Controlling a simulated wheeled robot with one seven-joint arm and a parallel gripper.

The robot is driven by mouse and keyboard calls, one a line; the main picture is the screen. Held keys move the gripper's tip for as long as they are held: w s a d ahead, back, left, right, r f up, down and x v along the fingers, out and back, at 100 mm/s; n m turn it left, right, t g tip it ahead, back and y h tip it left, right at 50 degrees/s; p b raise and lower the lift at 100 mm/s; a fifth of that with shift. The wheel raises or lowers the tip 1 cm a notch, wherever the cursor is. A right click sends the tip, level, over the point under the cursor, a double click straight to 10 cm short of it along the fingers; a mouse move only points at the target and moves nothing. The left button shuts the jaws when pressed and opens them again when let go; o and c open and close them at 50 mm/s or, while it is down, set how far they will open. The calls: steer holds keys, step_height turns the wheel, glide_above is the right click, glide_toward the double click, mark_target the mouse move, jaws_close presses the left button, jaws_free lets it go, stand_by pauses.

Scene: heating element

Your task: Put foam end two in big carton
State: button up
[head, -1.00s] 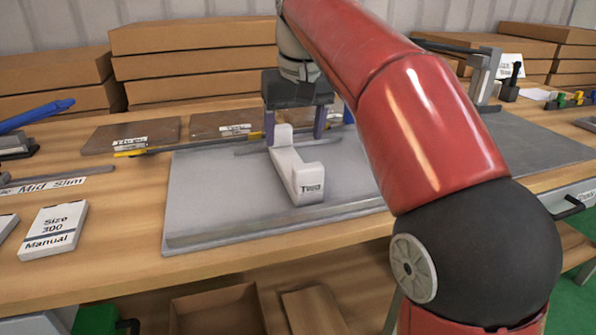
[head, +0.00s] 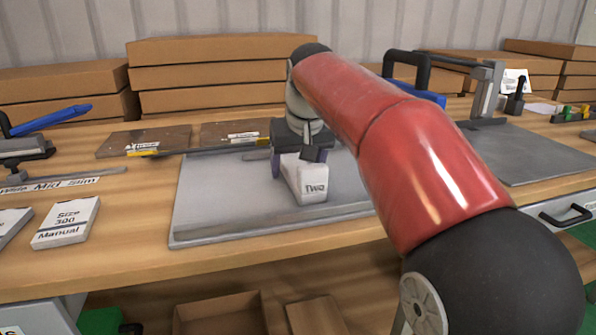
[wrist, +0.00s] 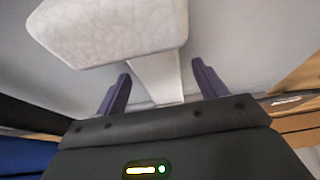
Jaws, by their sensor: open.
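The white foam end marked "Two" (head: 313,190) lies on the grey mat (head: 215,205) on the workbench. Its labelled block faces me; its far part is hidden by my gripper (head: 300,160). In the wrist view, the foam end (wrist: 115,25) shows a broad block and a narrower part running between the two dark fingers of my gripper (wrist: 160,75). The fingers are open, with a gap on each side of the narrow part. An open brown carton (head: 220,312) sits below the bench at the front; whether it is the big carton, I cannot tell.
A dark rail (head: 200,150) lies along the mat's far edge. A manual (head: 67,222) lies to the left. Stacked flat brown boxes (head: 210,75) line the back. A grey press stand (head: 487,95) is at the right. The mat's left part is clear.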

steer(key=c, duration=1.1)
steer(key=shift+c, duration=0.2)
steer(key=shift+r, duration=0.1)
